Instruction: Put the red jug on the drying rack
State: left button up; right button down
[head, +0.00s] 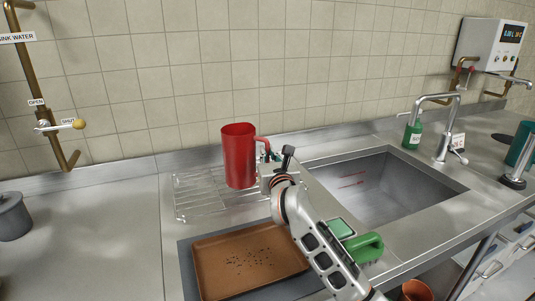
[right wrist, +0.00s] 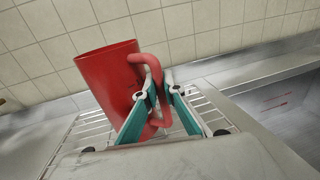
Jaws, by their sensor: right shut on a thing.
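The red jug (head: 238,157) is upright in the head view, at the drying rack, with its handle toward the right. It also shows in the right wrist view (right wrist: 107,82), where it looks tilted with the camera. My right gripper (head: 268,157) is shut on the jug's handle (right wrist: 152,75); its two teal-padded fingers (right wrist: 158,108) lie on either side of the handle. The wire drying rack (head: 190,195) lies on the steel counter left of the sink. I cannot tell whether the jug's base touches the wires. My left gripper is not in view.
A brown tray (head: 215,285) with dark crumbs lies in front of the rack. The sink (head: 385,190) with a tap (head: 445,125) is to the right. A grey pot (head: 12,218) is far left; the left counter is mostly clear.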

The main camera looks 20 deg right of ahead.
jog(key=shift+f, duration=0.15)
jog(key=c, duration=2.1)
grip_release()
jog(key=shift+c, duration=0.2)
jog(key=shift+r, duration=0.25)
jog(key=s+a, duration=0.1)
jog(key=s, duration=1.1)
jog(key=shift+a, duration=0.4)
jog(key=shift+f, duration=0.2)
